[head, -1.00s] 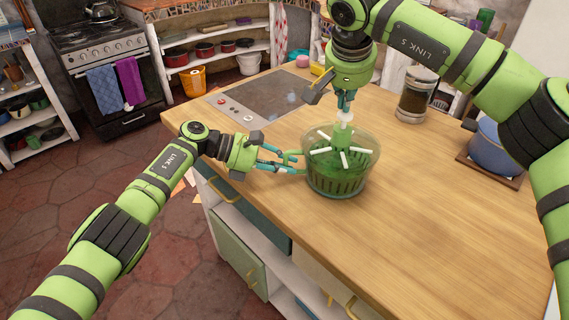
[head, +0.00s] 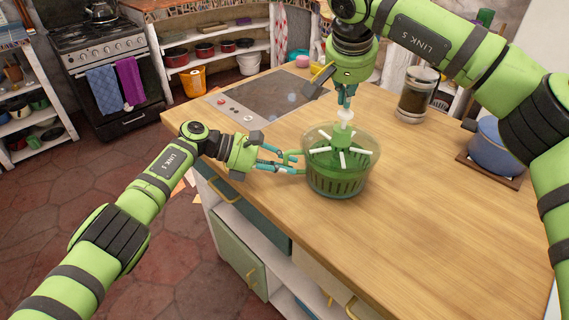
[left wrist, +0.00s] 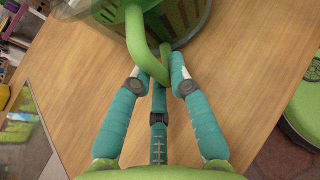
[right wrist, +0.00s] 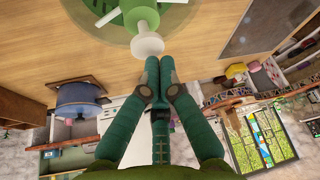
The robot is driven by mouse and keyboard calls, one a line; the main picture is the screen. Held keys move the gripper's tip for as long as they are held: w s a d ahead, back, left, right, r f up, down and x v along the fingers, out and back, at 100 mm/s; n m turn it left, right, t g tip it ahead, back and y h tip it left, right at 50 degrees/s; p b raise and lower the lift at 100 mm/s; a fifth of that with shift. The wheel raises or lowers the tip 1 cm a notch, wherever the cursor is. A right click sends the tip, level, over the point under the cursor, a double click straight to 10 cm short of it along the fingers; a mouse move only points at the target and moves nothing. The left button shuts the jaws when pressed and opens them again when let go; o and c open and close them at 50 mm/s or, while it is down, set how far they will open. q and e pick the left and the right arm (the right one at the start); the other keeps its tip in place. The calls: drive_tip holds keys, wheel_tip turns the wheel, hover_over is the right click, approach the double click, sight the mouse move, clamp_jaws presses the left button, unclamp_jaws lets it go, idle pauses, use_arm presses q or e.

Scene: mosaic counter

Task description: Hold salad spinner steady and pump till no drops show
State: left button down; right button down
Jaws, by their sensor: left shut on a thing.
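The salad spinner (head: 342,185) stands upright on the wooden counter, a clear bowl with a green slotted basket inside. A green plunger with a white knob (head: 346,115) rises from its middle, with several white bars around it. My left gripper (left wrist: 165,75) is shut on the spinner's green side handle (left wrist: 146,50). My right gripper (head: 346,103) has its fingers together, tips down at the white knob. In the right wrist view the tips are right beside the knob (right wrist: 147,44), and nothing shows between them. I cannot make out drops on the bowl.
A dark cooktop (head: 268,102) is set into the counter at the back left. A lidded glass jar (head: 417,95) and a blue pot (head: 497,148) stand to the right. The counter (head: 430,220) in front and right of the spinner is clear.

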sight(344, 111)
use_arm(q)
drive_tip(key=shift+r, duration=0.15)
use_arm(e)
drive_tip(key=shift+r, duration=2.9)
use_arm(q)
drive_tip(key=c, duration=1.1)
unclamp_jaws()
